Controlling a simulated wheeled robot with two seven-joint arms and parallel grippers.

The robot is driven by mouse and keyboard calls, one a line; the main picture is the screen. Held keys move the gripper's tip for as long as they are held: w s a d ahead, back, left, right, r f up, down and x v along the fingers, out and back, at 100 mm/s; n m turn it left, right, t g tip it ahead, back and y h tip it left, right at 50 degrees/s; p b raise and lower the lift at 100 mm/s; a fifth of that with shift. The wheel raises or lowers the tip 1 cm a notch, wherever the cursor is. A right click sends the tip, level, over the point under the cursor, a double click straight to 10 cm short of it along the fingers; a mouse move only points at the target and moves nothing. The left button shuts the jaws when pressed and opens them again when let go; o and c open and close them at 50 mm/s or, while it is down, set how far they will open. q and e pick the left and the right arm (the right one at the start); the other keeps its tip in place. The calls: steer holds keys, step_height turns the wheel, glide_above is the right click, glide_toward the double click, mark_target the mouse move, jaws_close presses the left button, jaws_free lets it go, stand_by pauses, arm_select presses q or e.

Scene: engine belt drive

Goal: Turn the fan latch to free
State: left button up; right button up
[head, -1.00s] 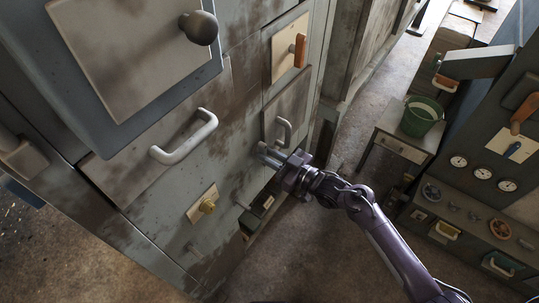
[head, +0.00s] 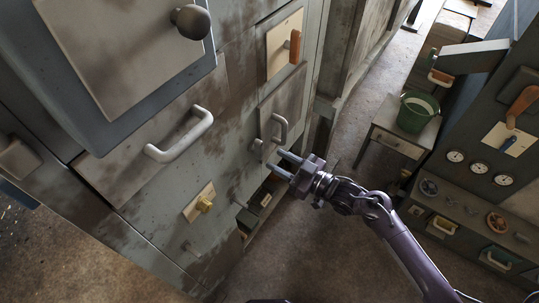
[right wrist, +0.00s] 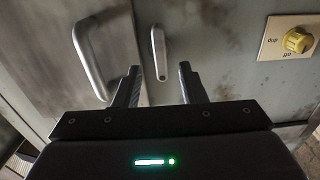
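A small grey lever latch (head: 257,147) sits on the cabinet face, beside a small door's grey handle (head: 279,130). In the right wrist view the latch (right wrist: 158,48) hangs upright, its rounded lower end just above the gap between my fingers. My right gripper (head: 281,160) is open and empty. Its fingertips point at the cabinet just below and to the right of the latch in the head view. In the right wrist view the two fingers (right wrist: 159,70) stand apart on either side of the latch's line, and I see no contact. My left gripper is not in view.
A yellow knob (head: 205,204) on a cream plate is lower on the cabinet; it also shows in the right wrist view (right wrist: 297,40). A large handle (head: 180,136) and an orange lever (head: 294,46) are nearby. A green bucket (head: 417,112) stands on a table at right.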

steer(key=v, duration=0.3)
steer(key=shift+w, duration=0.1)
stand_by(0.6)
steer(key=s+d+f+m+g+h, duration=0.1)
steer(key=s+d+f+m+h, duration=0.2)
steer(key=f, duration=0.7)
steer(key=s+d+f+m+h, duration=0.1)
steer(key=s+d+f+h, duration=0.3)
steer(key=f, duration=0.6)
steer(key=s+d+f+m+g+h, duration=0.1)
steer(key=s+d+f+m+h, duration=0.2)
steer(key=f, duration=0.7)
steer(key=s+d+f+g+h, duration=0.1)
steer(key=s+d+f+g, duration=0.1)
steer(key=s+f, duration=0.3)
steer(key=s+d+f+g+h, duration=0.2)
steer(key=s+f, duration=0.3)
steer(key=s, duration=0.9)
steer(key=s+d+f+m+g+h, duration=0.1)
steer(key=s+f, duration=0.4)
steer(key=s, duration=0.5)
steer(key=d+g, duration=0.1)
steer(key=g, duration=0.1)
steer(key=shift+s+g+h, duration=0.25)
steer(key=shift+g+h, duration=0.05)
